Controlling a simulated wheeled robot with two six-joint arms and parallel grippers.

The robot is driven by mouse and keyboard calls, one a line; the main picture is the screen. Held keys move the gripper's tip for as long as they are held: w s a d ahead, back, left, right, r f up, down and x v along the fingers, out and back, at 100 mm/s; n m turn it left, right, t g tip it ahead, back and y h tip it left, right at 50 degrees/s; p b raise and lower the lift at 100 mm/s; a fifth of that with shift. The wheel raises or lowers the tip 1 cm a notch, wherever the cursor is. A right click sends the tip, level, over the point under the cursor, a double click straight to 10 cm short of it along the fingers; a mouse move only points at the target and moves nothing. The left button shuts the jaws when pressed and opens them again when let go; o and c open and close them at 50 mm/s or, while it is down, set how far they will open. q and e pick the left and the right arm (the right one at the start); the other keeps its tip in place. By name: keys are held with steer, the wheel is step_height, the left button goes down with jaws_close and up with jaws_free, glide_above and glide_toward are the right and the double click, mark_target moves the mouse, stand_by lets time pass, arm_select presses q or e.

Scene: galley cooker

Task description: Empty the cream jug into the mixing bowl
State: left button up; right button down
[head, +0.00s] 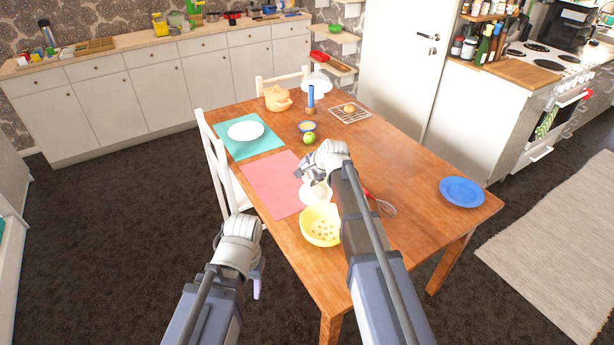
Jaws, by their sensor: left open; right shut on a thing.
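My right gripper (308,172) is over the table beside the pink mat, its fingers partly hidden by its own wrist. It is shut on a small white vessel, which I take for the cream jug (316,193). The jug is partly covered by my arm, so I cannot tell its tilt or contents. Just in front of it is a round yellow bowl (318,228) with darker spots inside. It is the likeliest mixing bowl, but the spots could be holes. My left gripper (257,284) is open and empty, low in front of the table's left edge.
The wooden table also holds a whisk (385,206), a blue plate (462,191), a green apple (309,138), a small bowl (307,126), a blue bottle (310,98) and a pink mat (270,182). A white chair (222,160) stands at the left edge. The table's right side is mostly clear.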

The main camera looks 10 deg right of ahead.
steer(key=shift+s+r+t+y+b, duration=0.15)
steer(key=shift+r+t+y+b, duration=0.15)
steer(key=shift+t+b, duration=0.35)
steer(key=shift+d, duration=0.1)
steer(key=shift+s+t+b, duration=0.25)
steer(key=shift+t+b, duration=0.3)
steer(key=shift+b, duration=0.1)
steer(key=shift+s+d+r+t+y+b, duration=0.15)
steer(key=shift+r+t+y+b, duration=0.15)
steer(key=shift+t+b, duration=0.4)
